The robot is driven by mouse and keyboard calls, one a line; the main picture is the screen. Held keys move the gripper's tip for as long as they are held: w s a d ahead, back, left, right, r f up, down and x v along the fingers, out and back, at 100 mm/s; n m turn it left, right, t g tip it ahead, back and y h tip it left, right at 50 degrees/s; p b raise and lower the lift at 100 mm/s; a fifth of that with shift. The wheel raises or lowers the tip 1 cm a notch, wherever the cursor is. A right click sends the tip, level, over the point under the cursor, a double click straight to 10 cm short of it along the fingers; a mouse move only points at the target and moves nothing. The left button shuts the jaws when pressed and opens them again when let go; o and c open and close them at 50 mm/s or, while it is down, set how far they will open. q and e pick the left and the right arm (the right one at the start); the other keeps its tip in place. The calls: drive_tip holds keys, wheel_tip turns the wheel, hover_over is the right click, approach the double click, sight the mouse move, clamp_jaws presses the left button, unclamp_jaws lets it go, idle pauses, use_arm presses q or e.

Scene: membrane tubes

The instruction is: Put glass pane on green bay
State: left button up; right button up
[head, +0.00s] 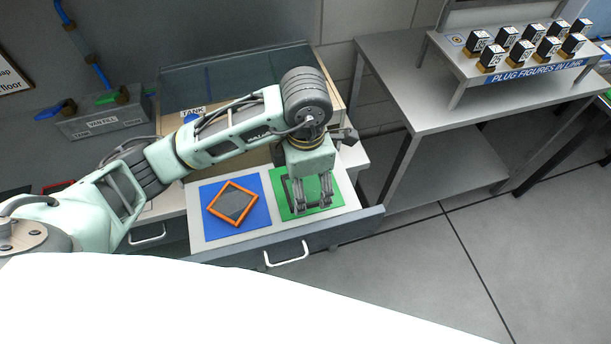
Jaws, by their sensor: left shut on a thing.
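The green bay (337,198) is a green square on the right part of the pale surface of an open drawer. My left gripper (312,203) points down over it and is shut on what looks like the glass pane (286,196), a dark-edged square with green showing through. The gripper hides much of the pane. I cannot tell whether the pane touches the bay or is just above it. My right gripper is not in view.
On the blue bay (210,228), left of the green one, lies an orange-framed grey panel (236,205), turned askew. A bin labelled TANK stands behind. A grey table (440,85) at right carries a rack of several marked cubes.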

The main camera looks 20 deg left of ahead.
sight(305, 180)
use_arm(q)
drive_tip(key=w, duration=0.1)
drive_tip(key=w+f, duration=0.1)
drive_tip(key=w+a+f, duration=0.1)
drive_tip(key=shift+w+p, duration=0.4)
drive_tip(key=shift+w+a+f+p, duration=0.3)
drive_tip(key=shift+w+f, duration=0.2)
drive_tip(key=shift+f, duration=0.15)
wheel_tip(305, 180, down, 2)
drive_tip(key=shift+f+p, duration=0.2)
drive_tip(key=shift+p, duration=0.4)
drive_tip(key=shift+w+f, duration=0.1)
drive_tip(key=shift+f, duration=0.55)
drive_tip(key=o, duration=0.9)
drive_tip(key=shift+c, duration=0.2)
drive_tip(key=o, duration=0.4)
drive_tip(key=shift+o, duration=0.2)
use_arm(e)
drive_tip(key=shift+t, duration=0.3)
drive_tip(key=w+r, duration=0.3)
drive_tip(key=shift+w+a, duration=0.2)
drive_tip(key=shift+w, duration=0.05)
